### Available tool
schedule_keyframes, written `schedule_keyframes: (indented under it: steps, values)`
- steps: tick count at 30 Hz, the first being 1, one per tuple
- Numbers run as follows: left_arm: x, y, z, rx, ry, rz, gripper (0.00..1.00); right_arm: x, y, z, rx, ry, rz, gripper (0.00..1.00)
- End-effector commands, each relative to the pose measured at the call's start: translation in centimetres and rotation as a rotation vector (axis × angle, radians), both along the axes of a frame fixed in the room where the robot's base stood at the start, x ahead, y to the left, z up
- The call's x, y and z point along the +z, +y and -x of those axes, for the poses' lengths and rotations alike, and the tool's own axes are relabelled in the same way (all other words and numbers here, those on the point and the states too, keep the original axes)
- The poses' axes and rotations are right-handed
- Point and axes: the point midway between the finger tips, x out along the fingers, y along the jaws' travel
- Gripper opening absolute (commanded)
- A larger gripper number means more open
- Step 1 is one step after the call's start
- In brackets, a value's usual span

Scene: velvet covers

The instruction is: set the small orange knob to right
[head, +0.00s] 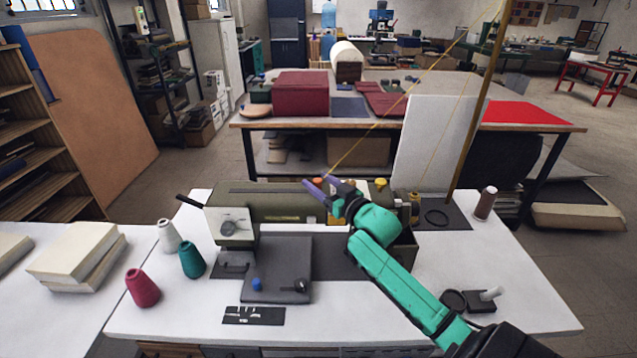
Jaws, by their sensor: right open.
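A long olive-green machine (280,205) stands on the white table. A small orange patch (318,182), which looks like the small orange knob, shows at its top, between my fingers. Its pointer direction is too small to tell. A larger yellow-orange knob (381,184) sits further right on top. My right gripper (323,185) has purple fingertips and is open above the machine, around or just in front of the orange patch; I cannot tell whether it touches. My right wrist and green arm hide part of the machine's right side. My left gripper is not in view.
Thread cones, red (142,288), teal (192,260) and white (167,236), stand at left. A brown spool (485,204) stands at right. A thin pole (480,100) with yellow thread rises behind the arm. A dark plate (275,270) lies in front.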

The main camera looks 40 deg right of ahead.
Motion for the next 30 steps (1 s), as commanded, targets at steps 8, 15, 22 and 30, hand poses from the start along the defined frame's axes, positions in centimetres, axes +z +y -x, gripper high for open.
schedule_keyframes:
  steps: [8, 15, 22, 30]
  values:
    - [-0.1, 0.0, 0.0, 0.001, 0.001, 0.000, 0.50, 0.0, 0.1, 0.2, 0.002, -0.002, 0.000, 0.62]
    - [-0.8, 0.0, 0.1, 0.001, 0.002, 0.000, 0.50, -0.2, 0.1, 3.2, 0.002, 0.000, 0.001, 0.62]
    - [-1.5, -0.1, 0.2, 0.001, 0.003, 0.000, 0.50, -0.3, 0.0, 7.5, 0.001, 0.002, -0.002, 0.62]
    - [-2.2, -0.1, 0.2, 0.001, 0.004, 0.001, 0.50, -0.3, -0.1, 12.7, -0.001, 0.003, -0.002, 0.62]
